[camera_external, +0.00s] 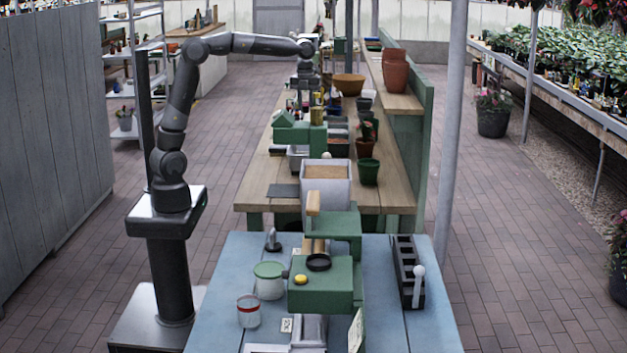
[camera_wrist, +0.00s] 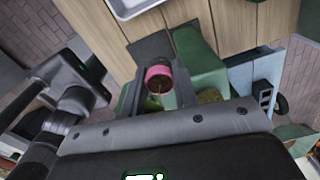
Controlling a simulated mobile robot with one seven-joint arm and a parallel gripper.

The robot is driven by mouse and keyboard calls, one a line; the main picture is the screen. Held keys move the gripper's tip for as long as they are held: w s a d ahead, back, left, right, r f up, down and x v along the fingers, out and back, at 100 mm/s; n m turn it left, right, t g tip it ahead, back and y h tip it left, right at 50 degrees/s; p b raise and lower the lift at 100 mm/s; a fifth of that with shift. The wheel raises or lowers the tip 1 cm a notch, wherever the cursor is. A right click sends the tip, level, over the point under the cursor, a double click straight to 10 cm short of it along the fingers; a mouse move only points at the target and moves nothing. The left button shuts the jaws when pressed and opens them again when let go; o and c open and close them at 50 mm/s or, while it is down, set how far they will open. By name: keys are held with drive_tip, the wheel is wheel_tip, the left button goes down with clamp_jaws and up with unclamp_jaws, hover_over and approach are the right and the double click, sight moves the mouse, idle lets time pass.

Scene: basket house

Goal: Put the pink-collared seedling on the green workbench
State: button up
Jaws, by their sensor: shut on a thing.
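The pink-collared seedling (camera_wrist: 158,78) sits between the fingers of my gripper (camera_wrist: 157,92) in the wrist view. My gripper is shut on it; I see its pink band and dark top from above. In the external view my gripper (camera_external: 305,88) hangs pointing down over the far part of the wooden-topped workbench (camera_external: 257,181) with green legs and a green side panel. The seedling cannot be made out there. Bench planks (camera_wrist: 240,22) and a green object (camera_wrist: 195,45) show beyond the fingers in the wrist view.
Green blocks (camera_external: 296,132), a grey bin (camera_external: 338,188), a green pot (camera_external: 368,172) and terracotta pots (camera_external: 394,72) crowd the bench. A blue table (camera_external: 225,275) with a green machine (camera_external: 325,283) stands in front. The bench's front left corner is mostly clear.

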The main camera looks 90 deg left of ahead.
wheel_tip(320, 180, down, 28)
idle(0.5)
drive_tip(key=shift+f, duration=0.1)
drive_tip(key=o, duration=0.9)
drive_tip(key=shift+o, duration=0.2)
wheel_tip(320, 180, up, 12)
drive_tip(key=shift+s, duration=0.1)
